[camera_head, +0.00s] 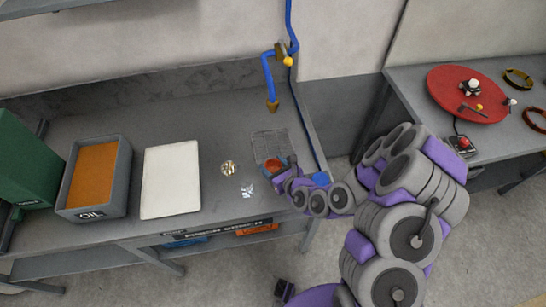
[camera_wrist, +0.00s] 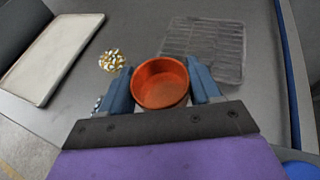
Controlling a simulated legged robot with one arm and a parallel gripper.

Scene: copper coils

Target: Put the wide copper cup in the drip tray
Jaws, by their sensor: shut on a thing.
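The wide copper cup (camera_wrist: 160,84) is between the two blue fingers of my gripper (camera_wrist: 161,86), which are shut on it. It is upright, with its open top facing the wrist camera. In the head view the cup (camera_head: 272,165) shows as a small orange-red shape at the end of my arm, partly hidden by my gripper (camera_head: 282,173). The wire-grid drip tray (camera_wrist: 212,48) lies just beyond the cup and to its right in the wrist view. In the head view the drip tray (camera_head: 271,142) is under the blue pipe's spout, and the cup overlaps its near edge. I cannot tell the cup's height.
A gold-and-white clump (camera_head: 228,168) and a silvery clump (camera_head: 248,190) lie left of the cup. Further left are a white board (camera_head: 171,180) and a grey OIL bin (camera_head: 123,184). The blue pipe's brass spout (camera_head: 272,104) hangs above the drip tray.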

